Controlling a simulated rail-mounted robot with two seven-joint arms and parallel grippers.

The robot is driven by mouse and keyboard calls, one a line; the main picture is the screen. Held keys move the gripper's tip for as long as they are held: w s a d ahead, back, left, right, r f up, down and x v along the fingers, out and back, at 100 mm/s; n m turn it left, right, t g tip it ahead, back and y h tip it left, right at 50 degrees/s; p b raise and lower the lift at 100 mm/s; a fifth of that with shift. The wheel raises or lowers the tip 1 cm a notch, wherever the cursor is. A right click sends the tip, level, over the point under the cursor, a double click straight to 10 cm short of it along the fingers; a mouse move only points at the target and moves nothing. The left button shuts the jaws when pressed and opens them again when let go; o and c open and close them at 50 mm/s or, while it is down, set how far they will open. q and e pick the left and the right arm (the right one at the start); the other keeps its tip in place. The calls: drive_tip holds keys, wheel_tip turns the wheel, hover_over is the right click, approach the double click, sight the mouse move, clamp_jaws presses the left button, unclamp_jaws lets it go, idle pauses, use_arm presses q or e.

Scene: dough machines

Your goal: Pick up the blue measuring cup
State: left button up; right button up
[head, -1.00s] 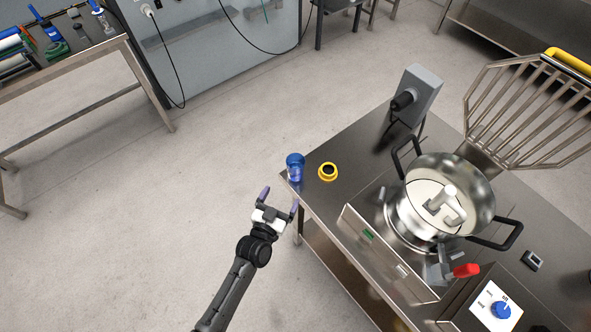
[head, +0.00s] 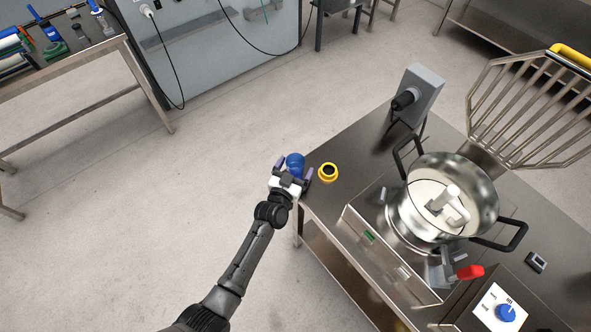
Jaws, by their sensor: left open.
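The blue measuring cup (head: 295,160) stands near the left corner of the steel table (head: 352,160) in the head view. Its lower part is hidden by my left gripper (head: 293,170). My left gripper is open, with one purple finger on each side of the cup. I cannot tell whether the fingers touch it. My right gripper is not in the view.
A yellow ring-shaped item (head: 328,172) sits on the table just right of the cup. A mixer with a steel bowl (head: 480,180) stands further right, with a grey box (head: 420,92) behind. A second table (head: 90,62) holds several items at the upper left.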

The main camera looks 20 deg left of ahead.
use_arm(q)
drive_tip(key=shift+w, duration=0.25)
drive_tip(key=c, duration=1.1)
drive_tip(key=shift+c, duration=0.2)
wheel_tip(320, 180, up, 10)
drive_tip(key=p, duration=0.2)
drive_tip(key=shift+p, duration=0.35)
